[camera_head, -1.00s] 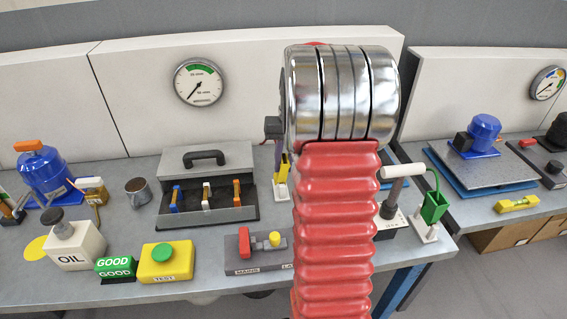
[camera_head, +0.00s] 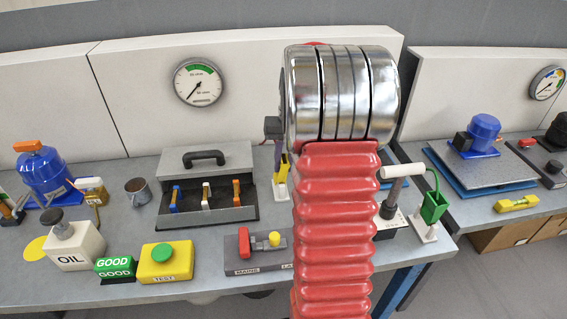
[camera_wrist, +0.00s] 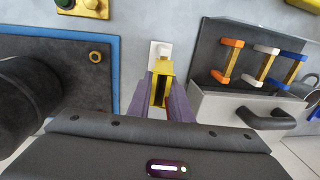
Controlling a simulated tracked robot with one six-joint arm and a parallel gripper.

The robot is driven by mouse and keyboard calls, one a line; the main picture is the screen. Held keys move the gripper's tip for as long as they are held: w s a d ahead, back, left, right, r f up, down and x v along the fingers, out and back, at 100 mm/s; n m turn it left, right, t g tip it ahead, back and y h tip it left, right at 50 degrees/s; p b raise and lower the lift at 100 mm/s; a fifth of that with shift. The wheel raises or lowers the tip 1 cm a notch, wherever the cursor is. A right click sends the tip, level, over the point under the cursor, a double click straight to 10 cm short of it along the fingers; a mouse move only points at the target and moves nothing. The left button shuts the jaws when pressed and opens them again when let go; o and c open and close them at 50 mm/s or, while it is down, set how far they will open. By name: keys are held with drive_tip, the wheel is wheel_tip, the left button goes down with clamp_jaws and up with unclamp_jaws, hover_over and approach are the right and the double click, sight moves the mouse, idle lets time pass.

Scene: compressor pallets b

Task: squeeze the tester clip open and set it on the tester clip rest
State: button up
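The tester clip, a yellow piece with a black middle, shows in the head view (camera_head: 284,166) just left of my red arm sleeve. In the wrist view the clip (camera_wrist: 160,91) sits between the two purple-grey fingers of my gripper (camera_wrist: 161,100), which appear pressed on its sides. The gripper (camera_head: 277,150) points down from above. The white tester clip rest (camera_head: 281,189) is directly below the clip; it also shows in the wrist view (camera_wrist: 160,48). The clip's lower end meets or overlaps the rest; I cannot tell whether it bears on it.
An open case (camera_head: 207,160) with coloured-handled pieces stands left of the gripper. In front is a grey block (camera_head: 262,258) with red and yellow parts. A green holder with a cable (camera_head: 435,207) stands right of my arm. A yellow TEST button box (camera_head: 165,264) is at front left.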

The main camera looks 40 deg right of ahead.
idle(0.4)
drive_tip(key=o, duration=0.6)
drive_tip(key=shift+o, duration=0.2)
drive_tip(key=shift+r, duration=0.1)
wheel_tip(320, 180, up, 14)
drive_tip(key=d, duration=0.1)
drive_tip(key=shift+s+d+f, duration=0.15)
drive_tip(key=shift+s+f, duration=0.1)
drive_tip(key=shift+s, duration=0.2)
